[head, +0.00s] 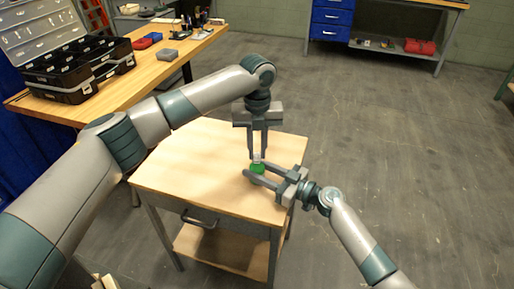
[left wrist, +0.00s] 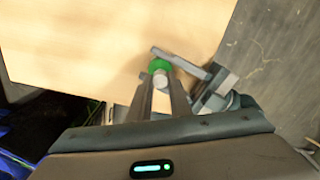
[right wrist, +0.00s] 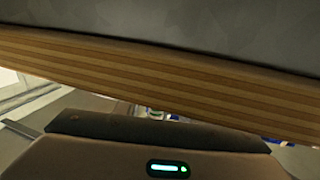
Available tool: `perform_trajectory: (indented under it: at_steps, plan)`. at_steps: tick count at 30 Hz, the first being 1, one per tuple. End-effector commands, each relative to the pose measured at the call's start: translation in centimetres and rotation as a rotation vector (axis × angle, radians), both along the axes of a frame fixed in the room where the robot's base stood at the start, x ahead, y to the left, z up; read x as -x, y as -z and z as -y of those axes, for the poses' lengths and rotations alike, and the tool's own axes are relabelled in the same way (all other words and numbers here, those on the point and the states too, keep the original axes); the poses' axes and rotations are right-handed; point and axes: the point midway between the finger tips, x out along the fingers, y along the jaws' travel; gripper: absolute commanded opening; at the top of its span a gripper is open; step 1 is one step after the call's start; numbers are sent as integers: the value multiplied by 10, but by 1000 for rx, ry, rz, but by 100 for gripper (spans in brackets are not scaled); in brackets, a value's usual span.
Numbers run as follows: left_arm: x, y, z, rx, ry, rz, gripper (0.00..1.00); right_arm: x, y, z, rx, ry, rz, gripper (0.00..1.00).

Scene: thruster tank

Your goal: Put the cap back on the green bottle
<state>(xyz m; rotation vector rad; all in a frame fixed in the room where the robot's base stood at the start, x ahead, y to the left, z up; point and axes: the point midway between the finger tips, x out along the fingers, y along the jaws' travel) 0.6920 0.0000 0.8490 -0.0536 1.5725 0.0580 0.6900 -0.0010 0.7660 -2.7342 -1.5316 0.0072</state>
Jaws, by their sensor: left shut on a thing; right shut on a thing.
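The green bottle (head: 257,168) stands near the right side of the wooden table top, between the fingers of my right gripper (head: 254,174), which is shut on it from the right. My left gripper (head: 257,156) points straight down over the bottle and is shut on a small pale piece, which looks like the cap (head: 257,157). The cap is at the bottle's top; I cannot tell whether it touches or is seated. In the left wrist view the green of the bottle (left wrist: 159,65) shows just beyond the left fingertips.
The small wooden table (head: 190,165) has a clear top to the left of the bottle. A workbench with an open toolbox (head: 75,72) stands at the back left. A blue drawer unit (head: 331,18) is at the back. The table's edge (right wrist: 150,75) fills much of the right wrist view.

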Motion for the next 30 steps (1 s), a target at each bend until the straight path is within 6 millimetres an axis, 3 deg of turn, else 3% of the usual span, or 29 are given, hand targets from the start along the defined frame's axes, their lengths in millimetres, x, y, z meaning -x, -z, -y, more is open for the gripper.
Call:
perform_trajectory:
  at_steps: [7, 8, 10, 23, 30]
  plan:
    - [0, 4, 0, 0, 1, -1, 0, 0, 0, 0, 0, 0, 0, 0]
    - [0, 4, 0, 0, 1, 0, 25, 0, 0, 0, 0, 0, 0, 0]
    - [0, 4, 0, 0, 1, 0, 40, 0, 0, 0, 0, 0, 0, 0]
    - [0, -1, 0, 0, 1, 0, 40, 0, 0, 0, 0, 0, 0, 0]
    - [-1, -26, 1, 1, 2, 1, 40, 0, 0, 0, 0, 0, 0, 0]
